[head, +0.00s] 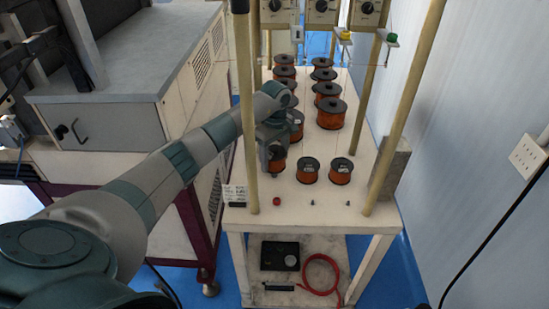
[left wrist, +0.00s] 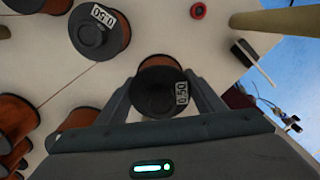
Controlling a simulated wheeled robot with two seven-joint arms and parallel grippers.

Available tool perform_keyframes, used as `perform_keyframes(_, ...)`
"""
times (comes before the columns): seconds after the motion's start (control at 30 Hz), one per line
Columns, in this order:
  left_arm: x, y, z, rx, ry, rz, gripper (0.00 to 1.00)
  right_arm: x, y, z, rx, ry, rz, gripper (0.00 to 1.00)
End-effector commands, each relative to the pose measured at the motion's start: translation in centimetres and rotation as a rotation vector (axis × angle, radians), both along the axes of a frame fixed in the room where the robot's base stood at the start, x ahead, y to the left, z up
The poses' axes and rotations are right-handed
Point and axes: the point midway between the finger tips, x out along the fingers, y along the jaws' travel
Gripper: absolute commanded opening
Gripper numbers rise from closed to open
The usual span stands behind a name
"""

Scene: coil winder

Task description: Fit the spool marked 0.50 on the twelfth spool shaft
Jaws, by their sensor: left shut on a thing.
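My left gripper (head: 274,157) is shut on an orange-wound spool with dark flanges (head: 277,166), at the front left of the white table. In the left wrist view this spool (left wrist: 160,87) sits between the two fingers, and its label reads 0.50. I cannot tell whether its base touches the tabletop. Another spool labelled 0.50 (left wrist: 100,30) stands beside it, apart from the fingers. Two small spools (head: 308,171) and (head: 341,172) stand to the right in the head view. Small pegs (head: 347,203) show near the front edge; which is the twelfth shaft I cannot tell. My right gripper is out of view.
Larger spools (head: 331,113) stand in rows behind. Wooden-coloured posts (head: 405,105) rise at the table's sides. A small red piece (head: 277,200) and a dark block with a white tag (head: 236,195) lie at the front. The front strip of tabletop (head: 300,212) is mostly clear.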

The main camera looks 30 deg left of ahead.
Motion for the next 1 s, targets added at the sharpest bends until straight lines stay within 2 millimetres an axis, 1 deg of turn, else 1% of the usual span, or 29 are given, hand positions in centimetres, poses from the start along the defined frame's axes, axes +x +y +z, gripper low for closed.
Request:
perform_keyframes(0.3,0.1,0.0,-0.6,0.000,-0.002,0.000,0.20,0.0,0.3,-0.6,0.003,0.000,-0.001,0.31)
perform_keyframes(1.0,0.1,0.0,-2.2,0.001,-0.002,0.001,0.20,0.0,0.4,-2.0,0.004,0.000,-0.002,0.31)
